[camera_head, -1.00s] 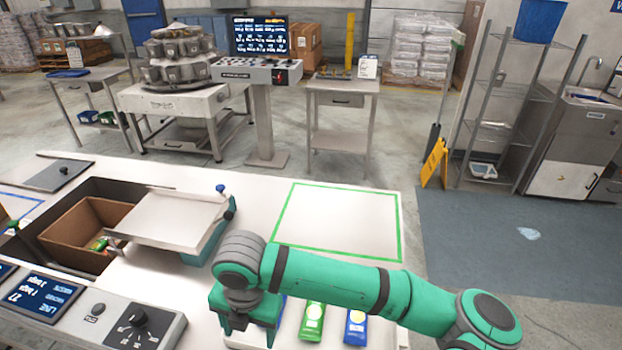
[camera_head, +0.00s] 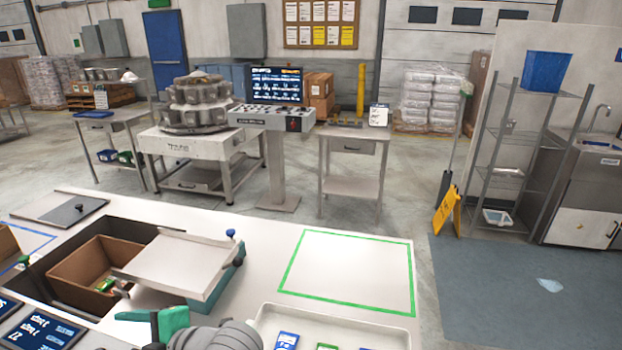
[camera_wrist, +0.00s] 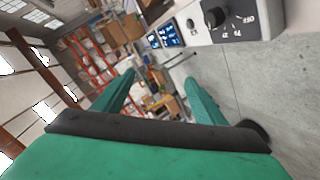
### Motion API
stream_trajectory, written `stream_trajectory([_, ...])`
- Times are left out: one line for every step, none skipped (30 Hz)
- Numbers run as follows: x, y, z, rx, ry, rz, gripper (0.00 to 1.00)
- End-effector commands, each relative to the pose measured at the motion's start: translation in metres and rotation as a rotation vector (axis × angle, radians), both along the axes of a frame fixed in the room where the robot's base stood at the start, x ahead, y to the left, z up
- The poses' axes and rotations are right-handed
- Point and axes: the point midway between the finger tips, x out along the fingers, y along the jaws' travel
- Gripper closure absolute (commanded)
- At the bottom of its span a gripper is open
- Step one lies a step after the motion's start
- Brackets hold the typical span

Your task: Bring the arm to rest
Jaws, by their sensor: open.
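My gripper shows in the wrist view (camera_wrist: 160,95) with its two green fingers spread apart and nothing between them. The wrist view is tilted and looks out over the floor, past a control panel with a black knob (camera_wrist: 214,17). In the head view, part of my green and grey arm end shows at the bottom edge, over the front of the white worktop (camera_head: 262,258).
A tray (camera_head: 375,325) with several packets sits at the worktop's front. A tilting metal plate (camera_head: 178,262) stands beside a cardboard box (camera_head: 75,270) in a recess. The green-outlined area (camera_head: 345,270) is bare. Display screens (camera_head: 45,328) lie at the lower left.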

Motion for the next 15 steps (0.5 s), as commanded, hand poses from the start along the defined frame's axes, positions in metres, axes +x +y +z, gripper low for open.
stream_trajectory([0.001, 0.004, 0.007, 0.074, 0.035, -0.035, 0.35])
stream_trajectory([0.004, 0.005, 0.012, 0.113, 0.052, -0.059, 0.35])
stream_trajectory([0.007, 0.005, 0.017, 0.166, 0.077, -0.089, 0.35])
stream_trajectory([0.01, 0.004, 0.021, 0.205, 0.095, -0.113, 0.35])
stream_trajectory([0.013, 0.004, 0.024, 0.244, 0.114, -0.138, 0.35])
stream_trajectory([0.017, 0.002, 0.028, 0.293, 0.14, -0.171, 0.35])
stream_trajectory([0.019, 0.0, 0.03, 0.331, 0.16, -0.194, 0.35])
stream_trajectory([0.022, -0.002, 0.032, 0.367, 0.18, -0.218, 0.35])
stream_trajectory([0.025, -0.005, 0.034, 0.414, 0.206, -0.249, 0.35])
stream_trajectory([0.028, -0.008, 0.035, 0.449, 0.225, -0.276, 0.35])
stream_trajectory([0.03, -0.011, 0.035, 0.483, 0.245, -0.299, 0.35])
stream_trajectory([0.034, -0.016, 0.034, 0.526, 0.271, -0.333, 0.35])
stream_trajectory([0.036, -0.02, 0.033, 0.558, 0.292, -0.358, 0.35])
stream_trajectory([0.039, -0.025, 0.032, 0.59, 0.31, -0.385, 0.35])
stream_trajectory([0.042, -0.03, 0.029, 0.63, 0.337, -0.418, 0.35])
